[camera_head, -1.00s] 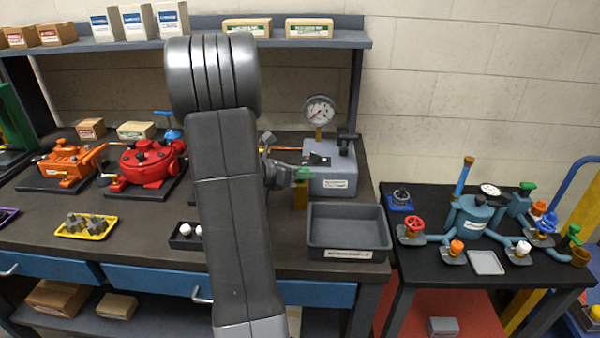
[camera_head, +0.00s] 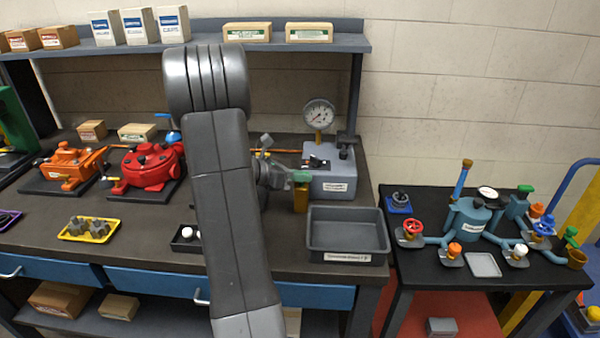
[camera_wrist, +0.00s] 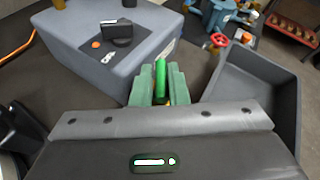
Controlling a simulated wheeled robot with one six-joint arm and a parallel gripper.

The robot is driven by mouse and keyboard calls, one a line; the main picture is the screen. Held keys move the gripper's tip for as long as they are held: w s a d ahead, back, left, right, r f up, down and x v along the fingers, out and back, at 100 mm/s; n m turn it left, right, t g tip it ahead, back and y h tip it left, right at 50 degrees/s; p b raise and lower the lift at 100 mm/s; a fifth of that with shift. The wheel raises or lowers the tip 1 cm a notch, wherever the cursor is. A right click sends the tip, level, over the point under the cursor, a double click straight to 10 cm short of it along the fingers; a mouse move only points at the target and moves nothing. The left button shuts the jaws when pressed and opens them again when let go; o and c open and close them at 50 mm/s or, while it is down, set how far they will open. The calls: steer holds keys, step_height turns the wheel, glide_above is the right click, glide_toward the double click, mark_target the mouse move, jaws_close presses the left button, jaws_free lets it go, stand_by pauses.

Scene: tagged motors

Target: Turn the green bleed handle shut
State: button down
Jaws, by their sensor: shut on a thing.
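The bright green bleed handle (camera_wrist: 160,78) stands between the two pale green finger pads of my gripper (camera_wrist: 158,85) in the wrist view. My gripper is shut on it. In the head view my gripper (camera_head: 300,177) is beside the grey pump block (camera_head: 328,180), above a brass-coloured post (camera_head: 300,201). The handle itself is mostly hidden by the fingers there. The grey block also shows in the wrist view (camera_wrist: 85,50), left of the fingers. A round gauge (camera_head: 319,114) stands behind the block.
An empty grey tray (camera_head: 347,256) sits close in front and to the right of my gripper. A red motor (camera_head: 147,168) and an orange one (camera_head: 68,168) are at the left. A side table at the right holds a blue tank (camera_head: 473,217) with valves.

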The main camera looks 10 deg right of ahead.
steer(key=m+g+p, duration=0.3)
steer(key=m+g, duration=0.1)
steer(key=shift+w+r+g, duration=0.1)
steer(key=shift+w+g, duration=0.05)
steer(key=shift+g, duration=0.15)
steer(key=shift+m+g+y+p, duration=0.3)
steer(key=shift+m+g+p, duration=0.45)
steer(key=shift+m+g, duration=0.7)
steer(key=shift+g, duration=0.25)
steer(key=c, duration=1.4)
jaws_free()
steer(key=shift+c, duration=0.2)
steer(key=b+v, duration=0.2)
steer(key=v, duration=1.1)
steer(key=shift+a, duration=0.35)
steer(key=shift+w, duration=0.1)
